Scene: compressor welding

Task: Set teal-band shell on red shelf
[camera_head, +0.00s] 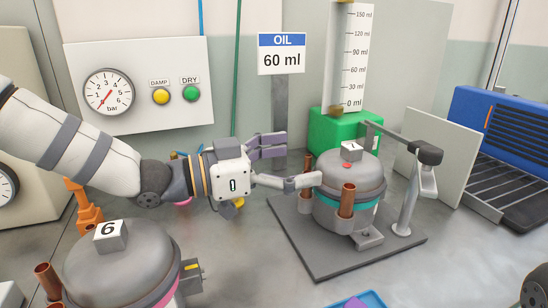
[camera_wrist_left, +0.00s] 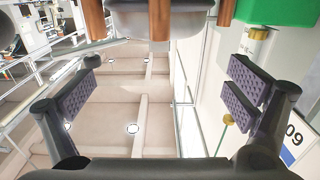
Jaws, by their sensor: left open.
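The teal-band shell (camera_head: 348,190), a grey domed body with a teal stripe and copper tubes, stands upright on a dark plate in the fixture. A small numbered block sits on its lid. My left gripper (camera_head: 284,163) is at its left side, fingers spread and empty, the lower finger close to the shell; whether they touch I cannot tell. In the left wrist view the shell's grey body (camera_wrist_left: 190,20) and copper tubes show at the top edge, beyond the open fingers (camera_wrist_left: 163,98). I see no red shelf in either view. My right gripper is not in view.
The fixture's dark plate (camera_head: 310,240) carries a grey post with an arm (camera_head: 405,190) right of the shell. A green block (camera_head: 335,135) with a scale stands behind. A pink-band shell (camera_head: 118,265) marked 6 is at front left. A blue conveyor (camera_head: 500,125) is at right.

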